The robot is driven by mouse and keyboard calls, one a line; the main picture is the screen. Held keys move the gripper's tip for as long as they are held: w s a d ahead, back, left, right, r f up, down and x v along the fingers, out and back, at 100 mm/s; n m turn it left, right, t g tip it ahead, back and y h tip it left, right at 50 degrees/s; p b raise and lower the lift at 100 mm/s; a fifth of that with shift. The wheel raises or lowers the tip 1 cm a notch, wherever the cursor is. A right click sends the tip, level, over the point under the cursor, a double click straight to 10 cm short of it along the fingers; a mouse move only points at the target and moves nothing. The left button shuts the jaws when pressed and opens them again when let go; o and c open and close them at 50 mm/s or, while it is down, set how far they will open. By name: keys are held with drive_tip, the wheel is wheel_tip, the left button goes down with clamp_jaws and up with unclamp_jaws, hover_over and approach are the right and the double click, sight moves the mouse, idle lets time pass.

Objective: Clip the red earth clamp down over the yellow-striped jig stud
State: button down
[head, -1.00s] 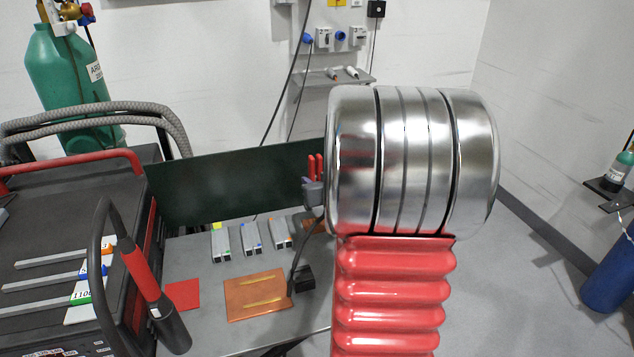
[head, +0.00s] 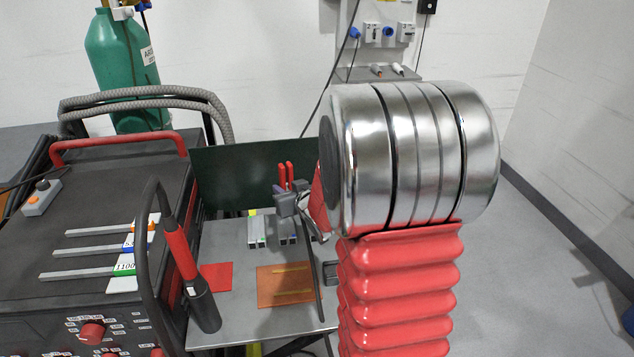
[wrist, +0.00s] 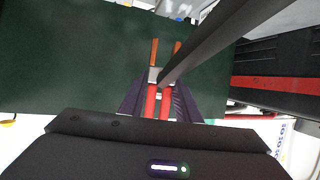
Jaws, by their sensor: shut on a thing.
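The red earth clamp (head: 286,178) shows in the head view left of my arm's large silver joint, with its two red handles pointing up. My gripper (head: 288,203) is shut on it, above the steel table. In the wrist view the clamp's red handles (wrist: 158,103) lie between the dark fingers of my gripper (wrist: 158,98), and two orange-brown tips extend beyond. The yellow-striped jig stud cannot be made out in either view; my arm hides part of the space to the right.
The steel table (head: 226,312) bears a copper plate (head: 285,284), a red square (head: 217,277) and grey bars. A dark green screen (head: 232,175) stands behind. A black welder (head: 85,215) and an upright torch (head: 182,255) are at left. Clear floor lies at right.

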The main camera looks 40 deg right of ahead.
drive_tip(key=w+a+f+n+y, duration=0.1)
drive_tip(key=w+a, duration=0.1)
drive_tip(key=a, duration=0.7)
drive_tip(key=w+a+f+n+y, duration=0.1)
drive_tip(key=w+a+y, duration=0.1)
drive_tip(key=a, duration=0.6)
drive_tip(key=shift+a+f+n, duration=0.25)
drive_tip(key=shift+a+n, duration=0.15)
drive_tip(key=shift+s, duration=0.1)
